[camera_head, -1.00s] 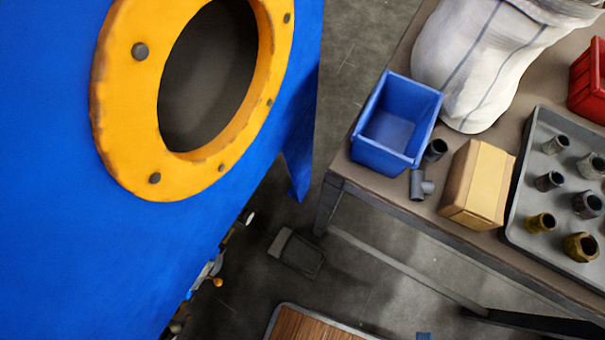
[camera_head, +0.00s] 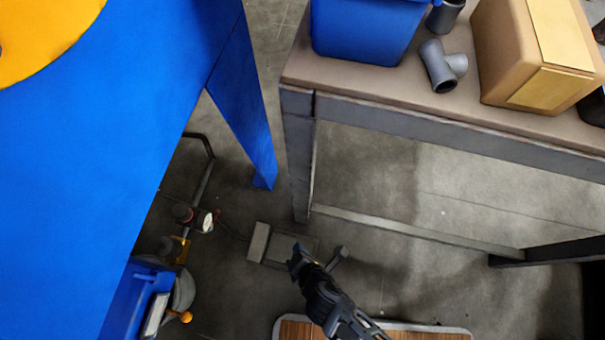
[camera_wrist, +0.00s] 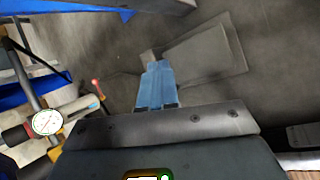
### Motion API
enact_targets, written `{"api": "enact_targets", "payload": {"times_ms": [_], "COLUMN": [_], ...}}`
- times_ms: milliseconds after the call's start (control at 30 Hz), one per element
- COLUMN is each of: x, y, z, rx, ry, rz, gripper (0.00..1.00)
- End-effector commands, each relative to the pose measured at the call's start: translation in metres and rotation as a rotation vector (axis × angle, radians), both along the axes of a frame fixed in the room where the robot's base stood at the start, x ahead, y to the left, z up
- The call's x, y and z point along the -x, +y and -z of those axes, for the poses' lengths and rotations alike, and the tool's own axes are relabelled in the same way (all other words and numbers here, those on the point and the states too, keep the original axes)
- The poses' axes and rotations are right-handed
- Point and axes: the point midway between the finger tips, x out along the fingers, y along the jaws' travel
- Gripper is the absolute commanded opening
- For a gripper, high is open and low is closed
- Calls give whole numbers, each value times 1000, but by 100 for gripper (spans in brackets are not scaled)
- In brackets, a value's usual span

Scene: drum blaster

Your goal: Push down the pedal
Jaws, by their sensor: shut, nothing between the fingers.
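The grey foot pedal (camera_head: 259,241) lies on the floor between the blue cabinet's leg and the workbench. It has a raised block on the left and a flat darker plate on the right. My gripper (camera_head: 296,258) is low over the plate's near edge in the head view. In the wrist view the pedal (camera_wrist: 208,55) is beyond and to the right of my gripper (camera_wrist: 152,66). The fingers are together and empty, with their tips overlapping the pedal's small end. I cannot tell whether they touch it.
The blue cabinet (camera_head: 80,180) and its leg (camera_head: 245,120) stand on the left. A gauge with pipes (camera_head: 205,221) sits left of the pedal. The workbench (camera_head: 400,118) stands at the back right. A wooden-topped mat (camera_head: 295,330) lies in front.

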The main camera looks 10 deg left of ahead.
Motion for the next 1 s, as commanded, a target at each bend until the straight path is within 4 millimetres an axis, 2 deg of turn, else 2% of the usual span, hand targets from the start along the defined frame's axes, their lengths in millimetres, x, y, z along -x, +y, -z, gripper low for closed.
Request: {"api": "enact_targets", "payload": {"times_ms": [33,167,667,867,1000], "x": [-4,-9,-11,-11,-11], "y": [13,28,32,32,32], "z": [22,38,42,54,69], "rx": [46,130,158,158,157], "ry": [-16,-46,-57,-56,-56], "rz": [-59,-155,-186,-186,-185], "gripper": [0,0,0,0,0]}}
